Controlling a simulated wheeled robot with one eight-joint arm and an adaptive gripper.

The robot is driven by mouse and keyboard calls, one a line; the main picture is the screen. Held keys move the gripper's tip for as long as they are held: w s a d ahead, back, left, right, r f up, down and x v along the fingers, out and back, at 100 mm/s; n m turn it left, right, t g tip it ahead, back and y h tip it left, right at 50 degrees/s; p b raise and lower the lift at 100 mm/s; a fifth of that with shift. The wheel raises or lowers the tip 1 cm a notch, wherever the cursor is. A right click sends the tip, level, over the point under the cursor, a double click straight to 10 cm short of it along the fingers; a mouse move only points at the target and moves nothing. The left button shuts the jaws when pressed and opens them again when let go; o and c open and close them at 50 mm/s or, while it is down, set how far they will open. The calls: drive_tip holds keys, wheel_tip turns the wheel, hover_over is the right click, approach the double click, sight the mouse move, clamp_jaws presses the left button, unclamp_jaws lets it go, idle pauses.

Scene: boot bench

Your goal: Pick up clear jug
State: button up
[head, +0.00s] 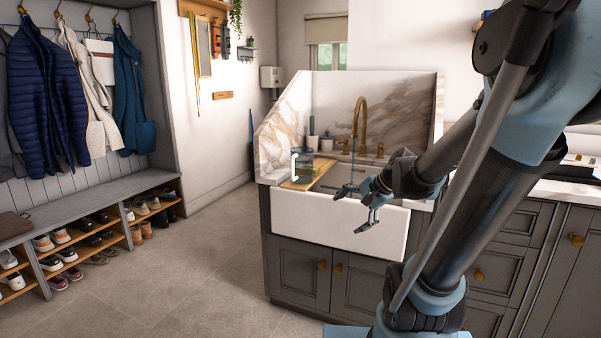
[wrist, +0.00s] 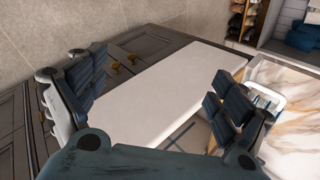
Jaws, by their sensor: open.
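What looks like the clear jug (head: 305,166), a see-through vessel with a white upright handle at its left, stands on a wooden board at the left end of the sink in the head view. Its outline blends with the things behind it. My gripper (head: 347,212) is open and empty, above the sink's white front, to the right of the jug and apart from it. In the wrist view my gripper (wrist: 158,72) has its fingers wide apart over the white sink front. A white, partly hidden shape shows beyond the right finger; I cannot tell whether it is the jug.
The white sink (head: 345,226) has a brass tap (head: 360,120) and a marble splashback (head: 335,95) behind and left. The wooden board (head: 312,176) spans the basin's left side. A shoe bench (head: 85,214) with hanging coats stands far left. The floor between is clear.

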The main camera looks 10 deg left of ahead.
drive_tip(key=w+a+r+m+t+y, duration=0.1)
drive_tip(key=w+a+r+m+y, duration=0.2)
drive_tip(key=w, duration=0.4)
drive_tip(key=w+a+r+m+t+y, duration=0.2)
drive_tip(key=w+m, duration=0.3)
drive_tip(key=w, duration=0.2)
drive_tip(key=m+t+y, duration=0.3)
drive_tip(key=m, duration=0.6)
approach(311, 161)
drive_tip(key=x, duration=0.9)
drive_tip(key=shift+s+a, duration=0.1)
drive_tip(key=shift+a, duration=0.1)
drive_tip(key=shift+f+x, duration=0.2)
drive_tip(key=shift+x, duration=1.1)
drive_tip(key=shift+f+x, duration=0.25)
drive_tip(key=shift+x, duration=1.05)
drive_tip(key=shift+d, duration=0.1)
drive_tip(key=c, duration=0.9)
